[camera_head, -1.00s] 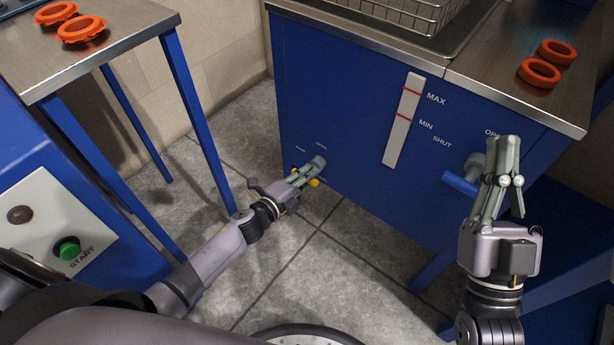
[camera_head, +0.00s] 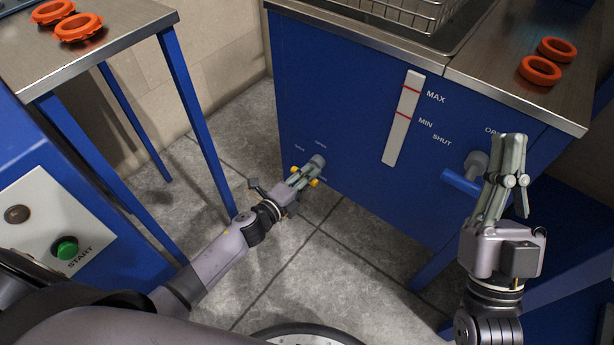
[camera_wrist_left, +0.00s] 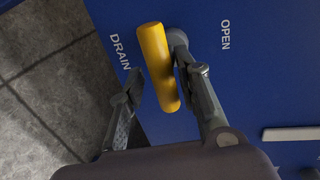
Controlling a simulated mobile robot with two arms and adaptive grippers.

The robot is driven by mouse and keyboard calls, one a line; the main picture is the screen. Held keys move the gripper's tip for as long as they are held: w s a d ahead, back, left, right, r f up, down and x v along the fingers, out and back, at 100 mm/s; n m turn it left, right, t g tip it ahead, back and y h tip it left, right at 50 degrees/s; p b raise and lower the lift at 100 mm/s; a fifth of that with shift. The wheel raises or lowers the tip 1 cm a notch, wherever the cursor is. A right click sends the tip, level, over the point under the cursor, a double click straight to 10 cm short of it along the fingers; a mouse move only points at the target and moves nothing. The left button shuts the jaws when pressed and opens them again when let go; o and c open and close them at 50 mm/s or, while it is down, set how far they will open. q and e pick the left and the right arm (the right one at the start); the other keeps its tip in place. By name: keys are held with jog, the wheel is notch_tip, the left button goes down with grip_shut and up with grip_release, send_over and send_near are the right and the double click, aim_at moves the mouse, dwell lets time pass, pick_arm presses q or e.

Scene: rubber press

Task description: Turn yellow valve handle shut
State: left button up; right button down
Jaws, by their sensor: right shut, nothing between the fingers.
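The yellow valve handle (camera_wrist_left: 158,66) is a thick bar on the blue cabinet front. It lies between the two fingers of my left gripper (camera_wrist_left: 160,95), which are spread apart. The right-hand finger is close against the handle, and I cannot tell whether it touches. A gap shows between the left-hand finger and the handle. In the head view my left gripper (camera_head: 303,176) covers most of the handle, and yellow ends show on both sides. The printed words DRAIN and OPEN flank the handle in the left wrist view. My right gripper (camera_head: 512,140) is shut and empty.
A blue lever (camera_head: 461,182) on a grey hub is beside my right gripper, under a SHUT–OPEN label. A level gauge (camera_head: 402,120) marks the cabinet front (camera_head: 340,90). A table (camera_head: 120,70) with orange rings stands left. The tiled floor below is clear.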

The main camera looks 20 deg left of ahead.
pick_arm(q)
jog(key=shift+o, duration=0.8)
jog(key=shift+r, duration=0.1)
jog(key=v, duration=1.2)
